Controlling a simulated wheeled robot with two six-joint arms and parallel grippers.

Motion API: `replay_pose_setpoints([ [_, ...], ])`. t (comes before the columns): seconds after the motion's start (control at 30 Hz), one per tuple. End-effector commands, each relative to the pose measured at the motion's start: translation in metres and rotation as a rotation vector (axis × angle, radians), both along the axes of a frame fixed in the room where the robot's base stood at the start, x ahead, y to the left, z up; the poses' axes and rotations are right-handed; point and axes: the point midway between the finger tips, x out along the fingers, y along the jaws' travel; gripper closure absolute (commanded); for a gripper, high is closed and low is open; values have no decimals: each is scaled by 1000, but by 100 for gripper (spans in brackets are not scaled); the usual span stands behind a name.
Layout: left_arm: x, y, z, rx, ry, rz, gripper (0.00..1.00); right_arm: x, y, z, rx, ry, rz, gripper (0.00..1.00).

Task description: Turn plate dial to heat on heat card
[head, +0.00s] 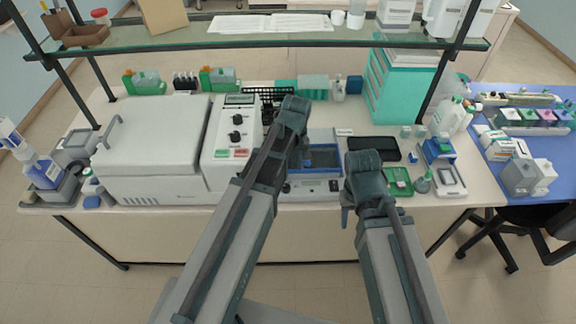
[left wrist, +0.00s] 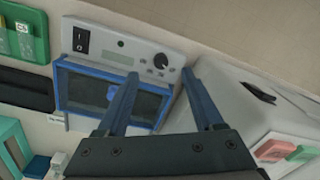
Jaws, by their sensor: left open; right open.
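The plate is a low white unit with a blue-framed dark top (head: 322,157); its blue frame also shows in the left wrist view (left wrist: 72,88). The black plate dial (left wrist: 161,61) sits on its white front panel with small grey marks around it; I cannot read its setting. My left gripper (head: 291,112) is over the plate's left side. In the left wrist view its open, empty fingers (left wrist: 160,74) point toward the dial, which appears between the tips; contact cannot be told. My right gripper (head: 363,162) is open right of the plate. I cannot identify the heat card for certain.
Left of the plate stands a white control unit (head: 224,165) with black knobs and red and green cards, beside a large lidded white box (head: 150,150). A black tray (head: 374,145) and green tray (head: 398,180) lie right. A glass shelf (head: 270,36) spans the back.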

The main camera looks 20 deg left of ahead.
Motion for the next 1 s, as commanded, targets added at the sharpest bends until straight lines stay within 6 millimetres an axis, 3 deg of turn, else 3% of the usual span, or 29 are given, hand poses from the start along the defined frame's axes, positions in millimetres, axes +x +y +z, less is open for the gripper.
replay_pose_setpoints([
  [0.03, 8, 6, 15, -1, -2, 45, 31, 0, 0, 15, 0, 0, -1, 50],
  [0.1, 12, 11, 20, -2, -4, 90, 31, 0, 0, 20, 0, 0, -1, 50],
  [0.47, 15, 16, 18, -4, -6, 133, 31, 0, 0, 18, 0, 0, -1, 50],
  [0.67, 15, 16, 5, -4, -6, 132, 31, 0, 0, 5, 0, 0, 1, 50],
  [1.0, 13, 17, -40, -4, -6, 131, 31, 0, 0, -40, -2, 1, 11, 50],
])
